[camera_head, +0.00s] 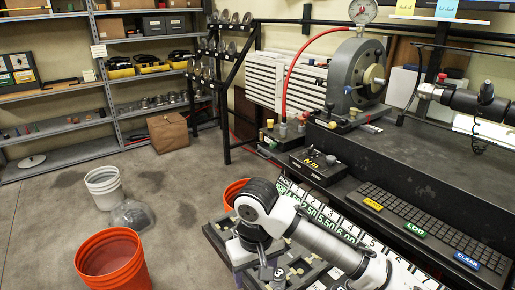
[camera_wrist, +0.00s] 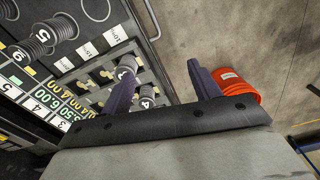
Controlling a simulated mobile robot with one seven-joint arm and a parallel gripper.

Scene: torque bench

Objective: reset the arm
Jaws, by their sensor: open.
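My arm (camera_head: 325,240) reaches in from the lower right in the head view, bent over the front edge of the bench. In the wrist view my gripper (camera_wrist: 160,65) has its two dark purple fingers spread wide apart, with nothing between them but bare floor and the edge of a dark tray. The left finger overlaps the tray (camera_wrist: 150,50) and hides part of a numbered grey piece (camera_wrist: 127,68). The right finger overlaps the left side of an orange bucket (camera_wrist: 240,88).
The black bench (camera_head: 430,175) carries a grey machine with a gauge (camera_head: 362,10), a keyboard (camera_head: 425,225) and a number chart (camera_head: 318,213). An orange bucket (camera_head: 112,262) and a white bucket (camera_head: 104,187) stand on the floor at left. Shelves (camera_head: 75,145) line the wall. Floor between is mostly clear.

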